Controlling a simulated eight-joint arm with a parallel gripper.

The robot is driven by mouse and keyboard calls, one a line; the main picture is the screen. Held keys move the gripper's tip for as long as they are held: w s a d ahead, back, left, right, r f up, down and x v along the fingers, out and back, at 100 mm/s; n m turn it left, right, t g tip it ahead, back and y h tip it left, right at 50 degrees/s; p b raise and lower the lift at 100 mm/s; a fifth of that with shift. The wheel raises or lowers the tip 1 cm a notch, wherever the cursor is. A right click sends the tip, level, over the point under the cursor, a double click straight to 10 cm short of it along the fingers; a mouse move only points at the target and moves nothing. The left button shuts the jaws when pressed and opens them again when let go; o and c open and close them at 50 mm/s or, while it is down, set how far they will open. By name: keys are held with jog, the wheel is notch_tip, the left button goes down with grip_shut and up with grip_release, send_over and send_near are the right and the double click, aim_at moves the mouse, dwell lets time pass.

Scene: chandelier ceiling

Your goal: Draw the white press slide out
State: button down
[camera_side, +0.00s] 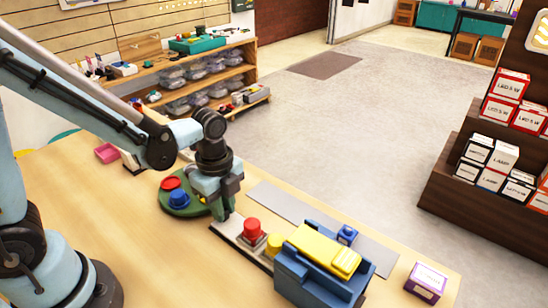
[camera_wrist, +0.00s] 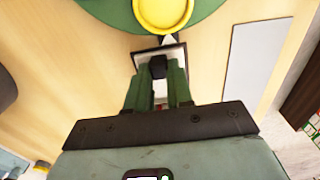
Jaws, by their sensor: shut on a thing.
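The white press slide (camera_side: 231,238) is a pale strip on the table, running from below my gripper to the blue press with a yellow top (camera_side: 325,250). A red knob-like piece (camera_side: 252,230) sits on it, and a yellow piece (camera_side: 275,243) is beside the press. My gripper (camera_side: 222,212) is low over the slide's outer end. In the wrist view, my gripper (camera_wrist: 158,82) has its two green fingers around a dark block (camera_wrist: 157,66) standing on the slide's pale end plate (camera_wrist: 175,52). The fingers hide part of the block.
A green round plate (camera_side: 200,208) with red and blue pieces is close behind my gripper; the wrist view shows a yellow round piece (camera_wrist: 162,12) on it. A grey mat (camera_side: 285,205), a small blue item (camera_side: 347,235) and a purple box (camera_side: 427,280) are right.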

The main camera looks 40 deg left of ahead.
jog(key=c, duration=1)
grip_release()
jog(key=shift+a, duration=0.2)
notch_tip(320, 180, up, 12)
jog(key=shift+r, duration=0.1)
jog(key=shift+r, duration=2.45)
jog(key=shift+c, duration=0.3)
grip_shut()
